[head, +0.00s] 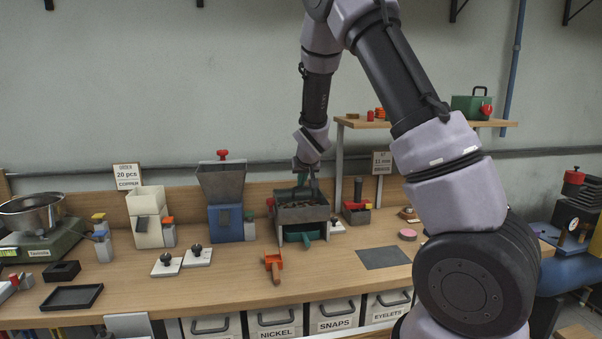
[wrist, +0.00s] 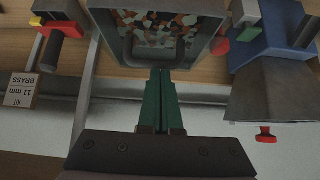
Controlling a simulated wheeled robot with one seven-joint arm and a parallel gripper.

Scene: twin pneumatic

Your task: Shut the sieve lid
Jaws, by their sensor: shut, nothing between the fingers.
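The sieve (head: 301,213) is a grey open-topped box on legs at the back of the bench, with a green part below its front. In the wrist view, the sieve (wrist: 214,30) lies open at the top, with mixed red, green and pale pieces inside. I cannot clearly make out its lid; a grey bar runs across the box by my fingertips. My gripper (head: 302,180) is shut and empty at the sieve's back edge. In the wrist view, its green fingers (wrist: 160,72) reach the box edge; whether they touch it is unclear.
A blue hopper machine (head: 226,222) stands left of the sieve, and a small red-and-black device (head: 356,213) stands right. An orange-handled tool (head: 274,267) lies in front. A shelf (head: 425,123) hangs behind to the right. The bench front is partly clear.

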